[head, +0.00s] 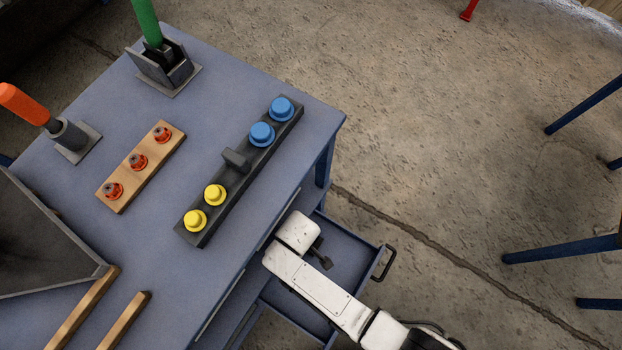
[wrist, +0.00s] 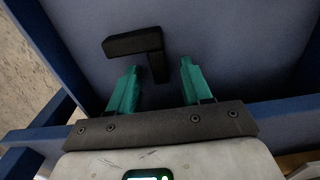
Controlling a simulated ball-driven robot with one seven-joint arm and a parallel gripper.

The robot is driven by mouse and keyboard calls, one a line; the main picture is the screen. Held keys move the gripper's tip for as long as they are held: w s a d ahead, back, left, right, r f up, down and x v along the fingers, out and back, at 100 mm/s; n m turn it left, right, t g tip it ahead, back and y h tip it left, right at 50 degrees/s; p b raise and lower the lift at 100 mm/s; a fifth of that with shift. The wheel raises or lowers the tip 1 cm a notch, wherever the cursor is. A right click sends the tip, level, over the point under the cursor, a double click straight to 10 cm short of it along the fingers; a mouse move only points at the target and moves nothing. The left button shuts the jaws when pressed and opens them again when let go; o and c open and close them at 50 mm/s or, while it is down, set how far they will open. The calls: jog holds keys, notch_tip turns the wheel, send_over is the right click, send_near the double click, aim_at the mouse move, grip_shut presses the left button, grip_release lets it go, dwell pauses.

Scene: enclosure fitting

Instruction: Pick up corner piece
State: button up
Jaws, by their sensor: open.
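The corner piece (wrist: 130,44) is a black L-shaped block lying on the blue-grey floor of the open drawer (wrist: 225,45). My gripper (wrist: 160,66) is open, its two green fingers pointing at the piece in the wrist view. One leg of the L lies between the fingers, with a gap on both sides. The other leg reaches left beyond the left fingertip. In the head view the drawer (head: 284,295) is pulled out below the table edge. My white wrist covers part of it and hides the fingers. A dark shape beside the wrist there cannot be clearly identified.
The drawer's walls and handle (head: 384,263) surround the space. On the blue table (head: 215,85) are a dark bar (head: 217,219) with blue and yellow caps, a wooden block (head: 124,190) with red pieces, orange (head: 22,103) and green (head: 147,22) handled tools, and wooden strips (head: 125,320).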

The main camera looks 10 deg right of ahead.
jog(key=shift+f, duration=0.2)
jog(key=shift+c, duration=0.5)
grip_shut()
